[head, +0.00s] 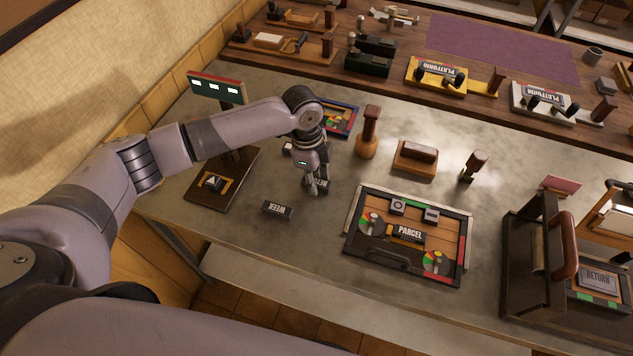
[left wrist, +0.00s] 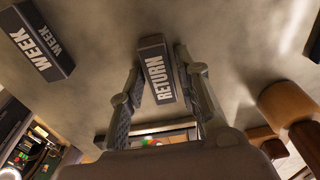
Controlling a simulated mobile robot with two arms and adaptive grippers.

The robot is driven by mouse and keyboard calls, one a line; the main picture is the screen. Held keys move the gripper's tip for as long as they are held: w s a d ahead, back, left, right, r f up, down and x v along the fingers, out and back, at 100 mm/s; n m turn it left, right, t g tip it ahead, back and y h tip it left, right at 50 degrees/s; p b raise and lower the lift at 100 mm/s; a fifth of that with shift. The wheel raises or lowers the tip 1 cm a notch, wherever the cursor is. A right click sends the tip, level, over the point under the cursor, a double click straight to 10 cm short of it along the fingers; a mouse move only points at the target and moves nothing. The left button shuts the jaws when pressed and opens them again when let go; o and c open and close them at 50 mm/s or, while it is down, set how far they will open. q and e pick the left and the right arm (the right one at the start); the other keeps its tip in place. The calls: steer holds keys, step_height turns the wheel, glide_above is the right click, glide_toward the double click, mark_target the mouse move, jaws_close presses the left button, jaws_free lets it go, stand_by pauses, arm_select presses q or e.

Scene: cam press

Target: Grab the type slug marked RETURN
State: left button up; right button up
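The RETURN slug (left wrist: 157,72) is a dark block with white letters. In the left wrist view it lies between the two fingers of my left gripper (left wrist: 160,80), with narrow gaps that suggest it is not clamped. In the head view the slug (head: 321,184) is on the grey bench, mostly hidden by my left gripper (head: 314,188), which points down over it. My left gripper looks open around the slug. My right gripper does not show.
A WEEK slug (head: 278,209) lies to the left, nearer the bench's front edge. A tray with a PARCEL slug (head: 409,233) is at right. A wooden-handled stamp (head: 368,133) stands behind. A press holding a RETURN plate (head: 598,278) is at far right.

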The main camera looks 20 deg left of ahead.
arm_select(q)
jaws_close()
steer(key=shift+r, duration=0.1)
stand_by(0.5)
